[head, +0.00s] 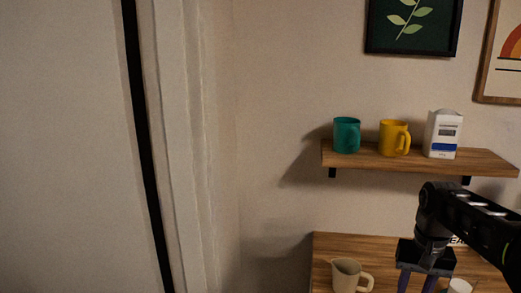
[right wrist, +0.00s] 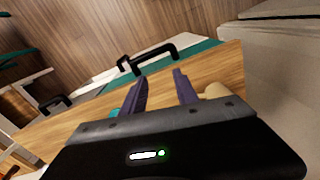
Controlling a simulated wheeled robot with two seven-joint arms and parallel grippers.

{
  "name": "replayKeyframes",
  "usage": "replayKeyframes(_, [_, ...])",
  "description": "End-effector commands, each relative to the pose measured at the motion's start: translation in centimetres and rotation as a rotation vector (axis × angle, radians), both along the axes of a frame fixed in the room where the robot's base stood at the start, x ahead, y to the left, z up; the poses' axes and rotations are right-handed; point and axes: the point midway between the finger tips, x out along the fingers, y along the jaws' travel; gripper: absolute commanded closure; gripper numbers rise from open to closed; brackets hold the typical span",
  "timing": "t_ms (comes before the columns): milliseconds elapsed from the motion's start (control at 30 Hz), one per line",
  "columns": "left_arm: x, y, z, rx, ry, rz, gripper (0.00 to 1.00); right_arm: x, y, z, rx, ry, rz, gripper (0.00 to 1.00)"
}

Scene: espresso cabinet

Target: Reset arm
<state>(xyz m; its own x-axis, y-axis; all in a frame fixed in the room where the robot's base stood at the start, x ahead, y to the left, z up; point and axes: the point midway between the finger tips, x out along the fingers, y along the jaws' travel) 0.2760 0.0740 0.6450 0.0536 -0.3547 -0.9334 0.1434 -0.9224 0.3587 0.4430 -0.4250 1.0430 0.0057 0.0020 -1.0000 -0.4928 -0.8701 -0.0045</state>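My right gripper (head: 417,282) hangs from the arm at the lower right of the head view, over the wooden cabinet top (head: 325,245). Its two purple fingers are apart, with nothing visible between them. In the right wrist view the fingers of the right gripper (right wrist: 159,76) also stand apart and empty, with the wooden top's edge (right wrist: 225,62) and a black handle (right wrist: 150,57) beyond them. My left gripper is in neither view.
A beige pitcher (head: 345,277) stands left of the right gripper; a white item (head: 460,285) is to its right. A wall shelf (head: 480,163) above holds a teal mug (head: 346,136), yellow mug (head: 391,138) and white carton (head: 442,135). A pale panel (head: 70,150) fills the left.

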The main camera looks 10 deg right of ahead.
Motion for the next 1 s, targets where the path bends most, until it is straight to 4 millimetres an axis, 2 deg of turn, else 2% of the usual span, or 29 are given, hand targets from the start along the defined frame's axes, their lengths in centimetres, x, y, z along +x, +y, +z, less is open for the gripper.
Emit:
replayKeyframes(333, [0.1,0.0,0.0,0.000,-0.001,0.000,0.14,2.2,3.1,-5.3,0.039,-0.012,0.074,0.64])
replayKeyframes(433, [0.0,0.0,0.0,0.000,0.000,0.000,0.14,2.9,4.5,-7.5,0.056,-0.020,0.104,0.64])
replayKeyframes(567, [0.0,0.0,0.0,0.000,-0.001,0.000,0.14,3.8,7.3,-11.5,0.090,-0.031,0.151,0.64])
replayKeyframes(667, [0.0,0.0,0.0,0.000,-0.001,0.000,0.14,4.2,10.0,-15.1,0.121,-0.044,0.193,0.64])
replayKeyframes(767, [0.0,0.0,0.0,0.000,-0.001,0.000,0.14,3.8,13.9,-20.0,0.168,-0.055,0.239,0.64])
replayKeyframes(800, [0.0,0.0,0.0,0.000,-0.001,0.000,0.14,3.4,15.9,-22.2,0.191,-0.061,0.259,0.64])
replayKeyframes(867, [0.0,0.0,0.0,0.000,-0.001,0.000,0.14,2.2,19.1,-25.7,0.226,-0.070,0.287,0.64])
replayKeyframes(900, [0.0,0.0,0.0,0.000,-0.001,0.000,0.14,1.1,21.2,-27.8,0.248,-0.077,0.301,0.64])
replayKeyframes(967, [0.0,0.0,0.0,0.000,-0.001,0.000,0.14,-1.0,24.2,-30.9,0.280,-0.084,0.319,0.64])
replayKeyframes(1000, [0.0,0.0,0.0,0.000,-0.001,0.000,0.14,-2.6,26.2,-32.7,0.298,-0.088,0.330,0.64])
